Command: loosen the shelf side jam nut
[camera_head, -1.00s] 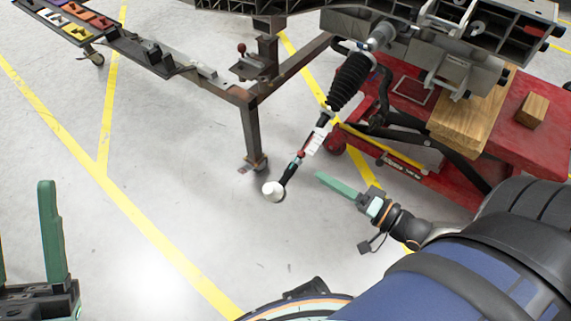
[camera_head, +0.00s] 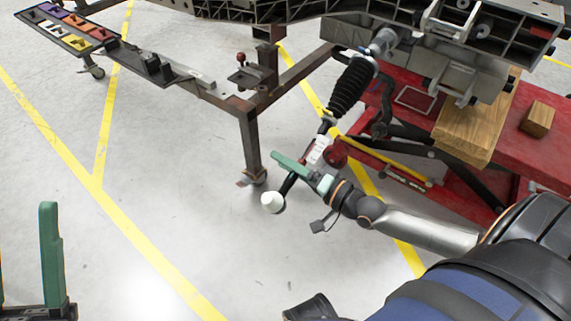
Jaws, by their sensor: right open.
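A steering rod hangs down from the chassis, with a black ribbed boot (camera_head: 352,88), a white tag (camera_head: 318,150) and a white rounded end (camera_head: 272,202). I cannot pick out the jam nut; the rod between the tag and the black lower end piece (camera_head: 287,184) is partly hidden by my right gripper. My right gripper (camera_head: 283,163) is open, its green fingers lying across the rod in the picture. I cannot tell whether they touch it. My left gripper (camera_head: 26,265) is at the lower left, far from the rod, its green fingers apart and empty.
A red lift cart (camera_head: 500,150) with wooden blocks (camera_head: 478,128) stands under the chassis (camera_head: 460,45). A rusty steel frame leg (camera_head: 250,145) stands just left of the rod. A tray of coloured parts (camera_head: 60,30) is at the upper left. The floor at left is clear.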

